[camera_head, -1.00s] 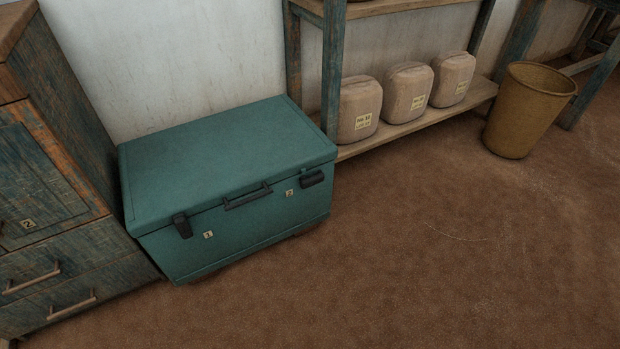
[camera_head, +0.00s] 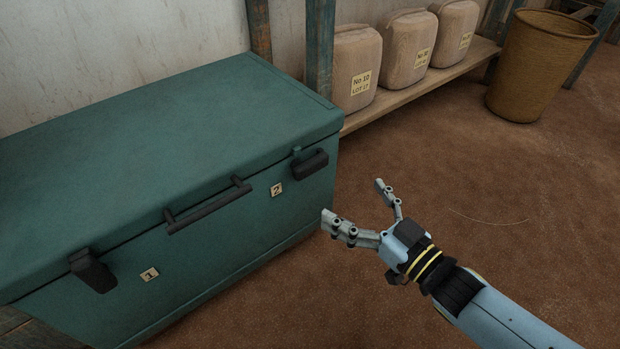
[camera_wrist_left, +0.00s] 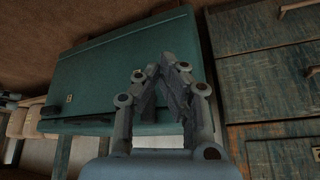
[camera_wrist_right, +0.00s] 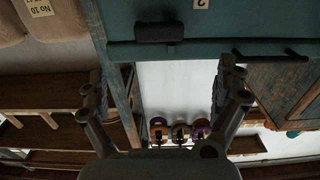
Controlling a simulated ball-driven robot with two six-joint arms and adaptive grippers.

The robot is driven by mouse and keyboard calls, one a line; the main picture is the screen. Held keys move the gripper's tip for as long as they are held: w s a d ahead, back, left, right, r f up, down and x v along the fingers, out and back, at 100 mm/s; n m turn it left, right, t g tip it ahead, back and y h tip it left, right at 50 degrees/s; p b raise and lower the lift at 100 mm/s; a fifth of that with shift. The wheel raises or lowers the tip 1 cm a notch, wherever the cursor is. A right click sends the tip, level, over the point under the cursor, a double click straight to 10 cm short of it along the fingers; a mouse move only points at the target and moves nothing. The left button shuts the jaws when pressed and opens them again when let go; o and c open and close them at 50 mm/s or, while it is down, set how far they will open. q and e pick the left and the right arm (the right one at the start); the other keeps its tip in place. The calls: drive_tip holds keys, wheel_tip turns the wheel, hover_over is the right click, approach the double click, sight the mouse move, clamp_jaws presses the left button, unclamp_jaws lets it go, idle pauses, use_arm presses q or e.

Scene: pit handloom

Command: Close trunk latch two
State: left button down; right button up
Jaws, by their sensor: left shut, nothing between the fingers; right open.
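The green trunk (camera_head: 170,130) stands with its lid down. Latch two (camera_head: 310,165) is a black block near the front's right end, beside the label 2 (camera_head: 277,189); it sticks outward from the front. Latch one (camera_head: 92,270) hangs down at the left. My right gripper (camera_head: 354,200) is open and empty, to the right of and lower in the picture than latch two, apart from it. In the right wrist view latch two (camera_wrist_right: 160,32) shows upside down, above and between the open fingers (camera_wrist_right: 162,78). My left gripper (camera_wrist_left: 160,72) is shut and empty, with the trunk behind it.
A black handle (camera_head: 208,205) projects from the trunk front between the latches. A shelf (camera_head: 425,82) with beige canisters (camera_head: 357,68) stands right of the trunk, then a yellow-brown bin (camera_head: 540,68). A drawer cabinet (camera_wrist_left: 268,75) shows in the left wrist view. The floor right of the trunk is clear.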

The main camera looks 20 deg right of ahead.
sight(315, 166)
drive_tip(key=b+x, duration=0.2)
drive_tip(key=x, duration=0.7)
drive_tip(key=shift+w+f+b, duration=0.1)
drive_tip(key=shift+f+b, duration=0.05)
drive_tip(key=shift+b, duration=0.25)
drive_tip(key=shift+x, duration=0.8)
use_arm(q)
wheel_tip(315, 166, down, 4)
drive_tip(key=t, duration=0.4)
drive_tip(key=shift+w+d+f, duration=0.15)
drive_tip(key=shift+f, duration=0.05)
use_arm(e)
drive_tip(key=c, duration=1.2)
